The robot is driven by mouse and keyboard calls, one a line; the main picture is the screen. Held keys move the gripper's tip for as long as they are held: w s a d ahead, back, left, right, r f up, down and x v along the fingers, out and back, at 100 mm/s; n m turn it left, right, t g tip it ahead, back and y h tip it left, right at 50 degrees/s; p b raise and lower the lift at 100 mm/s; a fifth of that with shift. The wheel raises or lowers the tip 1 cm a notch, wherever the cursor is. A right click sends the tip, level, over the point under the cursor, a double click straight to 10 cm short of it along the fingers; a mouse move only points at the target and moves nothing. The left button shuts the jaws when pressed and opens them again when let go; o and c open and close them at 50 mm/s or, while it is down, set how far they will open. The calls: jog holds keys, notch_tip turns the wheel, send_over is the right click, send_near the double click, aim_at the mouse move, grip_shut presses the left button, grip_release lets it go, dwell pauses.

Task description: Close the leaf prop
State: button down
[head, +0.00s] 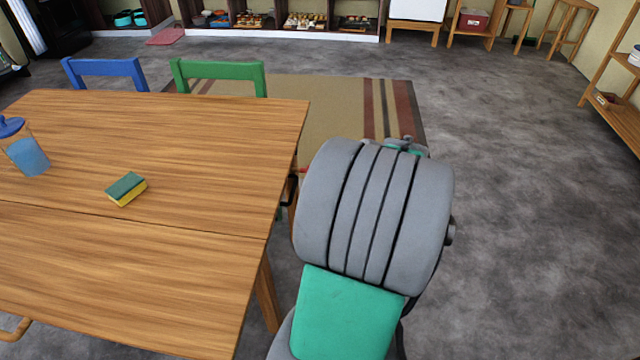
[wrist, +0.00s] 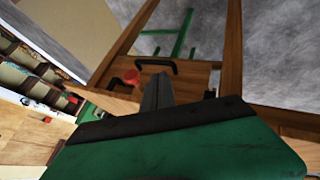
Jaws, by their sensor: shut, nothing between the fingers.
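The wooden table (head: 200,125) has a seam across its top, and its near leaf (head: 130,270) lies level with the rest. In the wrist view, the wooden end of the table (wrist: 195,76) carries a black handle (wrist: 156,64) and a red knob (wrist: 128,80). I cannot clearly tell which part there is the leaf prop. My gripper (wrist: 158,80) is shut and empty, its fingertips close to the handle and the knob; touching or apart is unclear. In the head view my arm hides the gripper.
A sponge (head: 126,188) and a blue-lidded jar (head: 25,150) stand on the table. A blue chair (head: 105,68) and a green chair (head: 218,70) are at the far side. A striped rug (head: 320,105) lies beyond. The grey floor (head: 530,200) at right is clear.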

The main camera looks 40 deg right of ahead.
jog(key=w+d+f, duration=0.2)
jog(key=w, duration=0.3)
jog(key=shift+w+d+f, duration=0.2)
jog(key=shift+w+d, duration=0.1)
